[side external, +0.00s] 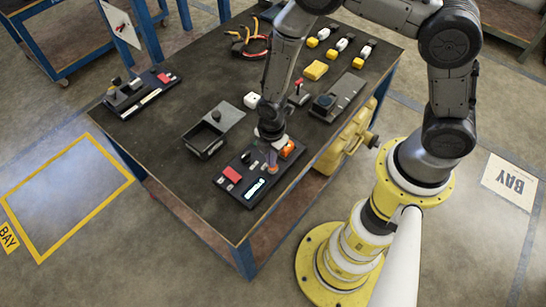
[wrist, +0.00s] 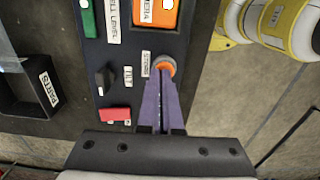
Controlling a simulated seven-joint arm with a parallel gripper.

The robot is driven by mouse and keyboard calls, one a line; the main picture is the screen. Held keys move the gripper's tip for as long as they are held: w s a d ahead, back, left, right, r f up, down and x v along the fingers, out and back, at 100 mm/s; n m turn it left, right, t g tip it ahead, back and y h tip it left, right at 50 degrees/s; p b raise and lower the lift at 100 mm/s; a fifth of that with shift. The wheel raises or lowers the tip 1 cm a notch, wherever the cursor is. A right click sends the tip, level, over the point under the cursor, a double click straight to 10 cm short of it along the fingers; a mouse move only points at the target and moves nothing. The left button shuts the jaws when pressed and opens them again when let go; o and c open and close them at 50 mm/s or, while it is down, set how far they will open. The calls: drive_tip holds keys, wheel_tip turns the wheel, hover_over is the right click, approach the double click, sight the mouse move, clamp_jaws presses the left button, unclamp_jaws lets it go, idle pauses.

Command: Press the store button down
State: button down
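The black control panel (side external: 250,194) lies on the dark table near its front edge. In the wrist view, a round orange button (wrist: 166,63) with a grey ring sits on the panel (wrist: 187,22), beside a small white label (wrist: 146,64) too small to read surely. My gripper (wrist: 163,78) has its two purple fingers together, with only a thin line between them. The fingertips overlap the near edge of the button; whether they touch it I cannot tell. In the side view, my gripper (side external: 271,157) points down over the panel, partly covering it.
The panel also bears an orange camera button (wrist: 156,12), a black tilt knob (wrist: 105,78), a red switch (wrist: 115,114) and a green switch (wrist: 88,18). A black parts tray (side external: 201,143) stands beside it.

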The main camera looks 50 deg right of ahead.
drive_tip(key=shift+s+f, duration=0.3)
drive_tip(key=shift+f, duration=0.35)
drive_tip(key=shift+r, duration=0.2)
wheel_tip(320, 180, up, 15)
drive_tip(key=shift+w, duration=0.45)
